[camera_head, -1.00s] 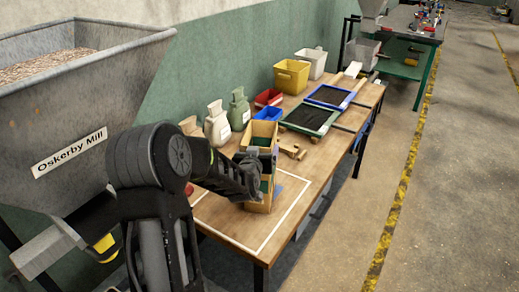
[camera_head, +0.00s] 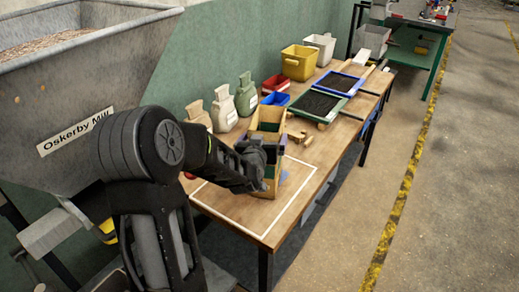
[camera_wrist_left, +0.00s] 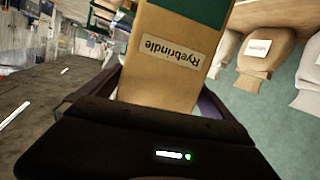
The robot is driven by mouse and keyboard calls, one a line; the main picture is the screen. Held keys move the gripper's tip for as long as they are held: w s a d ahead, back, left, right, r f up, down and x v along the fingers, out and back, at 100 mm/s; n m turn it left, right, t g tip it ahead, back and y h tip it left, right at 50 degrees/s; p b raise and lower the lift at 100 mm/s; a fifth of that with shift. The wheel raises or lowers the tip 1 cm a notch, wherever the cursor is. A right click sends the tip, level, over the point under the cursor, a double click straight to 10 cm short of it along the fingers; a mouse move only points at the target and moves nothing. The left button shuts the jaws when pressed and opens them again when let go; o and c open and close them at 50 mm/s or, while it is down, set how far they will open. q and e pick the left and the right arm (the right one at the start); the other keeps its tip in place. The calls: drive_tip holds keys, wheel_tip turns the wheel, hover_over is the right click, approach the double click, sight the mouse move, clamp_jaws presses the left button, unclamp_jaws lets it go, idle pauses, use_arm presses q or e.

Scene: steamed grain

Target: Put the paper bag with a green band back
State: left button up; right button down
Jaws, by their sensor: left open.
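The tan paper bag with a green band (camera_head: 265,192) stands upright, open at the top, at the far side of the white outlined rectangle (camera_head: 262,238) on the wooden table. My left gripper (camera_head: 269,148) reaches it from the left and hides part of it. In the left wrist view the bag (camera_wrist_left: 165,75) bears the label "Ryebrindle" and a green band. The dark fingers of my left gripper (camera_wrist_left: 155,92) are on either side of it, open; whether either touches it is unclear. My right gripper is out of view.
Several tied sacks (camera_head: 224,107) stand by the green wall behind the bag. Trays (camera_head: 317,104) lie farther along. The near rectangle area is clear.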

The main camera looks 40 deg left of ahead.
use_arm(q)
drive_tip(key=b+v, duration=0.1)
drive_tip(key=v, duration=0.7)
drive_tip(key=shift+s, duration=0.2)
